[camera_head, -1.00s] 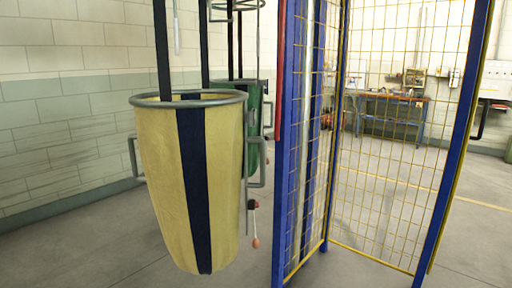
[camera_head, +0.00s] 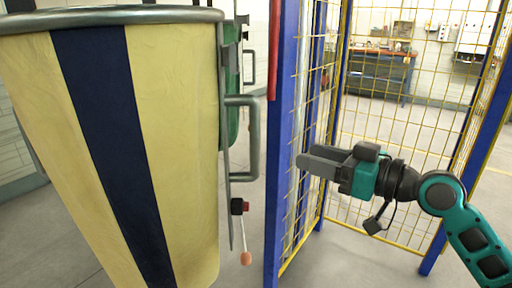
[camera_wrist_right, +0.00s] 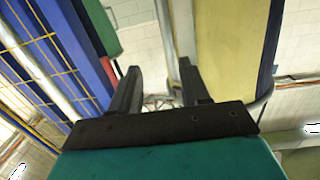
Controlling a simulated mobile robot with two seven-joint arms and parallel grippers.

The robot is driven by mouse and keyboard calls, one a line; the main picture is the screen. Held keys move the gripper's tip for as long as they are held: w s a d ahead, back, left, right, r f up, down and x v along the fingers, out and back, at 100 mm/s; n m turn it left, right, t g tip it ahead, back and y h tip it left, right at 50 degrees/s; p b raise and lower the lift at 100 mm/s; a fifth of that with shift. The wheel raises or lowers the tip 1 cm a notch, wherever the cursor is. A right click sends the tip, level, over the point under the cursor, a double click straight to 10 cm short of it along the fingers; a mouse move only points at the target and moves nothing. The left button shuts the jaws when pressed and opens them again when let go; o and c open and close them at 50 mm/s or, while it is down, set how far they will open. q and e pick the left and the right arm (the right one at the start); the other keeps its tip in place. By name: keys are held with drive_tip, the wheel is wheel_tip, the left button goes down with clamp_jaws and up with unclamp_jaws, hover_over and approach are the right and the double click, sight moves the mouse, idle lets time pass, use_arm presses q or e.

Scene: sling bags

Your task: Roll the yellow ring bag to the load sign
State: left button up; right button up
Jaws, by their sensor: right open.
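The yellow bag (camera_head: 180,120) with a dark blue stripe hangs under a grey metal ring (camera_head: 120,15) and fills the left of the head view. A grey side handle (camera_head: 254,140) sticks out from its right side. My right gripper (camera_head: 304,160) is to the right of that handle, apart from it and pointing left. In the right wrist view my right gripper (camera_wrist_right: 158,80) is open with nothing between its fingers, and the yellow bag (camera_wrist_right: 225,50) is on the right. My left gripper is out of view. I see no load sign.
A blue-framed yellow mesh fence (camera_head: 285,130) stands right beside the bag, behind my right gripper. A green bag (camera_head: 232,110) is mostly hidden behind the yellow one. A workbench (camera_head: 380,72) stands far back.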

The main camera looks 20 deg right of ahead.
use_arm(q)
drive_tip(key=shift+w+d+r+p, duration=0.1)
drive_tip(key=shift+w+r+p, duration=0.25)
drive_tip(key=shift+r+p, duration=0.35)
use_arm(e)
drive_tip(key=shift+n+y, duration=0.6)
drive_tip(key=shift+y, duration=0.1)
drive_tip(key=r+x, duration=0.1)
drive_tip(key=x, duration=0.8)
drive_tip(key=r+x, duration=0.1)
drive_tip(key=x, duration=0.3)
drive_tip(key=shift+s+a+r, duration=0.1)
drive_tip(key=shift+a+r, duration=0.2)
drive_tip(key=shift+a, duration=0.05)
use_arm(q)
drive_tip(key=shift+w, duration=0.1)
use_arm(e)
drive_tip(key=shift+c, duration=0.3)
drive_tip(key=shift+c, duration=0.7)
drive_tip(key=c, duration=0.6)
clamp_jaws()
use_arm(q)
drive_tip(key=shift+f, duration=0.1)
